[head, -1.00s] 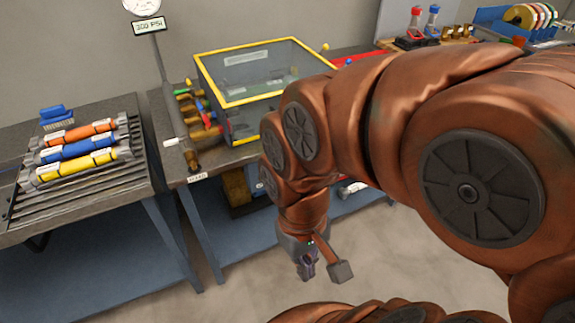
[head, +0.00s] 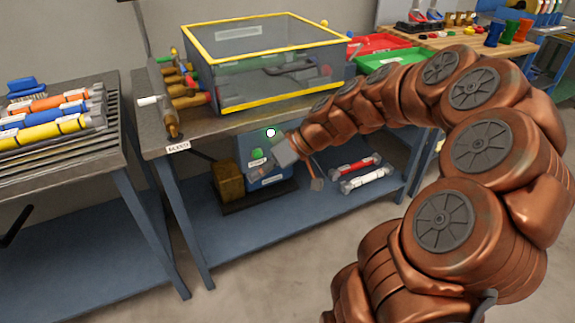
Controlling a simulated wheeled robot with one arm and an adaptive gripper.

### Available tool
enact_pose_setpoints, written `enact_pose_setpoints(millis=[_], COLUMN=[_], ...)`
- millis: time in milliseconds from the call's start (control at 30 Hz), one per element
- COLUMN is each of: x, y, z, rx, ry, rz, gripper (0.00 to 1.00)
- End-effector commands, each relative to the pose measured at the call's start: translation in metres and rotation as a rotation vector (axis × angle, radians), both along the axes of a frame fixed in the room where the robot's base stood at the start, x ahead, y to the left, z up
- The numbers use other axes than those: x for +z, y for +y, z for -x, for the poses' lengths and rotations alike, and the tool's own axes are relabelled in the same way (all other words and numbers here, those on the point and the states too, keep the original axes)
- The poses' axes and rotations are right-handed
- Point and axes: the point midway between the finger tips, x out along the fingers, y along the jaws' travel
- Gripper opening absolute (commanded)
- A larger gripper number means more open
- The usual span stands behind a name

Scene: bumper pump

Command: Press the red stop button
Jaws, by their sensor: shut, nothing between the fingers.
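A blue pump box (head: 245,146) stands under the bench in the head view, with a brass-coloured block (head: 229,182) at its left. A green button (head: 257,155) with a small label shows on its front. A bright white spot with a green glow (head: 270,132) shows near its top. I cannot make out the red stop button; my gripper and wrist cover part of the box front.
A yellow-framed clear tank (head: 265,98) and several valves (head: 180,92) stand on the bench (head: 225,125) above. Red and white tubes (head: 357,168) lie on the blue lower shelf (head: 235,235). A bench leg (head: 188,222) stands left. The floor in front is clear.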

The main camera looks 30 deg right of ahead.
Motion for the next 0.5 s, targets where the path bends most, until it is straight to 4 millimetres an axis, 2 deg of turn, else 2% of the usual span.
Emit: enact_pose_setpoints(millis=[33,133,300,400,500], x=[-0.028,-0.053,-0.087,-0.100,-0.108], y=[-0.025,-0.069,-0.136,-0.161,-0.177], z=[-0.012,-0.031,-0.044,-0.046,-0.046], rx=[-0.036,-0.095,-0.185,-0.223,-0.246], ry=[-0.052,-0.156,-0.281,-0.324,-0.346], rz=[-0.017,-0.027,-0.009,0.004,0.015], gripper=[0.00,0.00,0.00,0.00,0.00])
